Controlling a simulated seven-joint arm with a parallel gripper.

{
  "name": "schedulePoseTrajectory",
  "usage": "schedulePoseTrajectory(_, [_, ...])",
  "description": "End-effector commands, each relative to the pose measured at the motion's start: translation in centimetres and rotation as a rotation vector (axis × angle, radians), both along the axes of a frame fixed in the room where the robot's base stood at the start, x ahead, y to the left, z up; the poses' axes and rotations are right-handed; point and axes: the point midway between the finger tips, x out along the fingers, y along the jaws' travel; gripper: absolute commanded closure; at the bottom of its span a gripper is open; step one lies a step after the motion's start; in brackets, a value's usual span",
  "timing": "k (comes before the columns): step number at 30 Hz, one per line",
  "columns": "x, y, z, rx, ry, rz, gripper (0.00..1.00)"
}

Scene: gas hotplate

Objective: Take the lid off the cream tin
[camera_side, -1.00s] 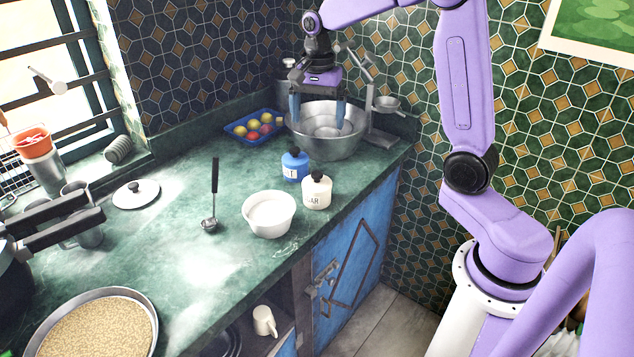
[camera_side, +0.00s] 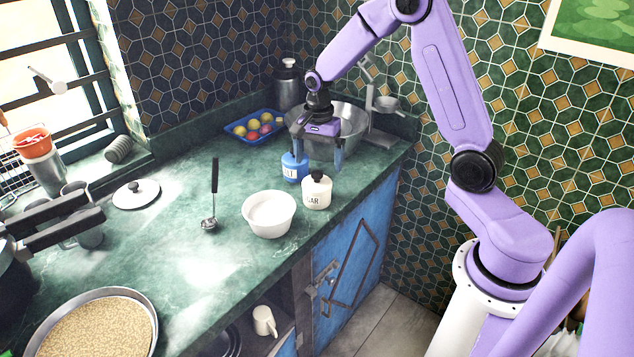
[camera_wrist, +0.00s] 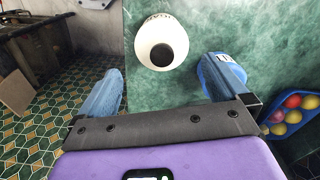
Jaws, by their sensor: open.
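The cream tin (camera_side: 316,197) stands upright near the counter's front edge. Its lid with a black knob (camera_side: 317,176) is on, and part of a dark label shows. In the wrist view the cream tin (camera_wrist: 146,47) is seen from above, ahead of the fingers and between their lines. My gripper (camera_side: 318,157) is open and empty, fingers pointing down, above and slightly behind the cream tin. The blue tin (camera_side: 295,172) stands just left of it. In the wrist view the right finger partly covers the blue tin (camera_wrist: 207,76).
A white bowl (camera_side: 269,224) sits left of the cream tin. A large metal basin (camera_side: 362,137) stands behind my gripper, beside a blue tray (camera_side: 236,130) of coloured balls. A ladle (camera_side: 210,222) is further left. The counter's front edge drops off close to the cream tin.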

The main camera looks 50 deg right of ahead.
Motion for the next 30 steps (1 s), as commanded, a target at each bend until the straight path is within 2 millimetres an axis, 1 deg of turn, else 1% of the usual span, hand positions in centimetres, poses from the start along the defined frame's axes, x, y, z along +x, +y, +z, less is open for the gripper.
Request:
schedulePoseTrajectory(2, [0.0,0.0,-0.6,0.0,0.002,0.0,0.0])
schedulePoseTrajectory(9, [0.2,0.2,-3.7,-0.001,0.005,0.0,0.0])
schedulePoseTrajectory(12, [0.2,0.2,-4.7,0.0,0.003,0.001,0.0])
schedulePoseTrajectory(15, [0.2,0.2,-5.2,0.0,0.001,0.001,0.0])
schedulePoseTrajectory(21, [0.3,0.2,-5.2,0.0,-0.001,0.0,0.0])
schedulePoseTrajectory(22, [0.3,0.2,-5.2,0.0,-0.001,0.001,0.03])
schedulePoseTrajectory(23, [0.3,0.2,-5.2,0.0,-0.001,0.001,0.13])
schedulePoseTrajectory(24, [0.2,0.2,-5.2,0.0,-0.001,0.001,0.26])
schedulePoseTrajectory(26, [0.2,0.2,-5.2,0.0,0.0,0.001,0.46])
schedulePoseTrajectory(27, [0.2,0.2,-5.2,0.0,0.0,0.001,0.51])
schedulePoseTrajectory(30, [0.2,0.2,-5.2,0.0,0.0,0.001,0.52])
